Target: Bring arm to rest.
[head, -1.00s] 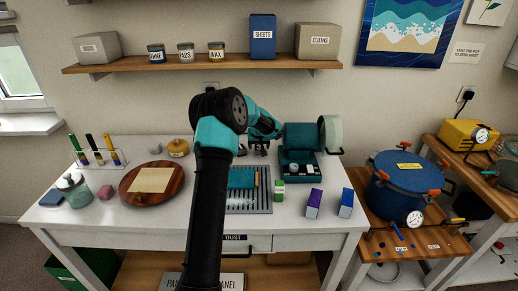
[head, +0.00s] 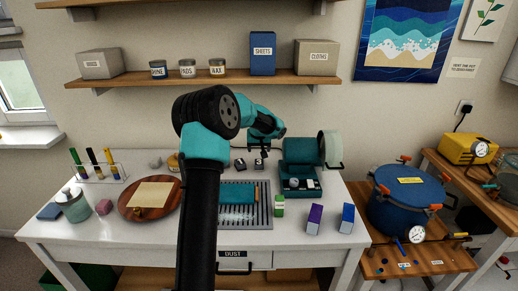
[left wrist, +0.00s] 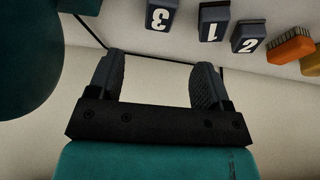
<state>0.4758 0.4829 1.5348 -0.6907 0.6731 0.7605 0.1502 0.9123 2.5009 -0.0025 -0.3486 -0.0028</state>
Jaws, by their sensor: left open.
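My left arm (head: 198,225) rises from the bottom middle of the head view. It bends at a teal and black elbow, and the forearm (head: 262,120) reaches away over the back of the white table. My left gripper in the left wrist view (left wrist: 156,85) has its two dark fingers wide apart with nothing between them. In the head view the gripper is small and mostly hidden behind the forearm. Dark blocks numbered 3 (left wrist: 159,16), 1 (left wrist: 213,22) and 2 (left wrist: 248,37) lie beyond the fingers, apart from them. My right gripper is not in view.
A blue pot (head: 395,205) stands at right. A shelf (head: 200,79) runs above the arm.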

